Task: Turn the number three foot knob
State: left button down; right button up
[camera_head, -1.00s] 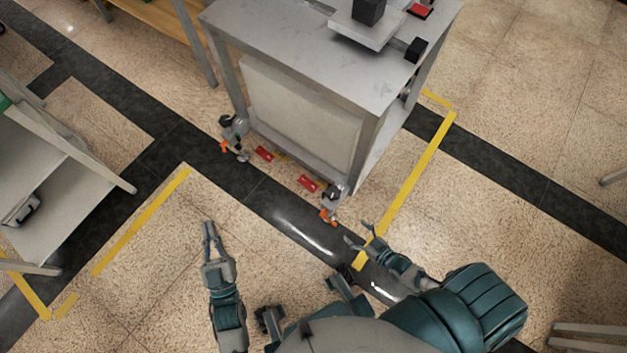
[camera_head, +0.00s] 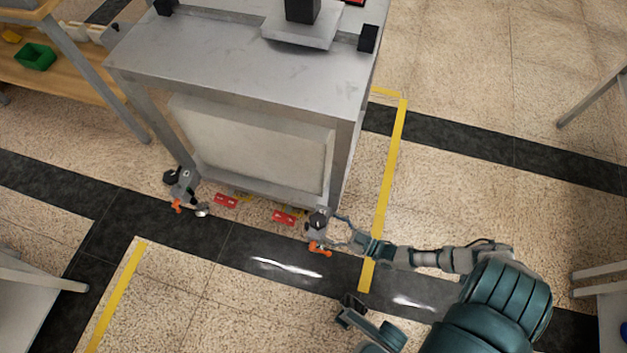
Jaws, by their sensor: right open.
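A grey metal gantry table stands on feet with dark knobs and orange parts. The near right foot has a dark knob (camera_head: 318,220) and an orange lever (camera_head: 320,249) low by the floor. The near left foot has a dark knob (camera_head: 172,176) and an orange part (camera_head: 177,206). I cannot read any number on the feet. My right gripper (camera_head: 340,232) is open, reaching in from the right, with its fingers just right of the near right foot's knob. Whether they touch it I cannot tell.
The grey table (camera_head: 225,75) rises above the feet. Red tags (camera_head: 284,217) lie under its front edge. A yellow floor line (camera_head: 390,180) runs to the right of it. A wooden bench (camera_head: 70,85) with a green bin (camera_head: 35,57) is at upper left. The floor in front is clear.

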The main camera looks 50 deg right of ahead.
aim_at(318, 220)
jog(key=w, duration=0.2)
jog(key=w+a+b, duration=0.1)
jog(key=w, duration=0.1)
jog(key=shift+w+f, duration=0.1)
jog(key=shift+w, duration=0.55)
jog(key=shift+a, duration=0.1)
jog(key=c, duration=1.2)
